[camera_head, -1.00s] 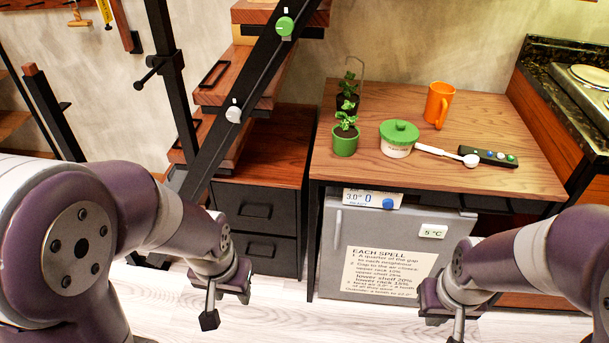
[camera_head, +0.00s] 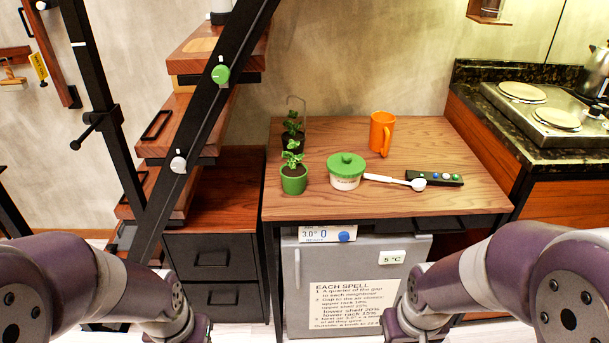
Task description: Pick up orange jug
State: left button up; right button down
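The orange jug (camera_head: 380,133) stands upright on the wooden table (camera_head: 450,150), toward the back and right of its middle. Its handle faces the front right. My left arm comes in at the lower left, and only its wrist end shows; its fingers are out of the frame. My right arm comes in at the lower right, and its wrist end sits low in front of the small fridge; its fingers are cut off by the bottom edge. Both arms are well short of the jug.
A green-lidded tub (camera_head: 346,170), a white spoon (camera_head: 398,181), a black remote (camera_head: 434,178) and two potted plants (camera_head: 293,178) stand or lie near the jug. A fridge (camera_head: 350,280) is under the table. Stairs (camera_head: 185,115) rise left; a hob counter (camera_head: 530,115) is right.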

aim_at(383, 136)
jog(key=i+l+u, duration=0.2)
jog(key=i, duration=1.1)
jog(key=j, duration=0.4)
